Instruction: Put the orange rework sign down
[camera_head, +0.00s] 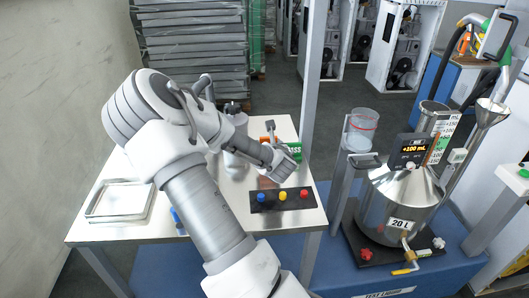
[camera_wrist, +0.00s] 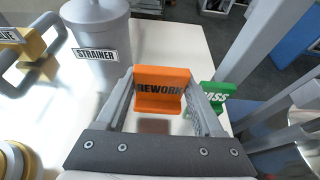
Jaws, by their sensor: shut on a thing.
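The orange rework sign (camera_wrist: 161,88) stands upright between the two fingers of my gripper (camera_wrist: 160,100) in the wrist view, its black REWORK lettering facing the camera. My gripper is shut on it. Whether the sign's foot touches the white tabletop (camera_wrist: 150,45) cannot be told.
A green PASS sign (camera_wrist: 218,97) stands just right of my gripper. A grey strainer canister (camera_wrist: 100,28) is at the left. A button box (camera_head: 281,200) and an empty metal tray (camera_head: 121,203) are on the table. A post (camera_head: 313,70) rises at the table's right side.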

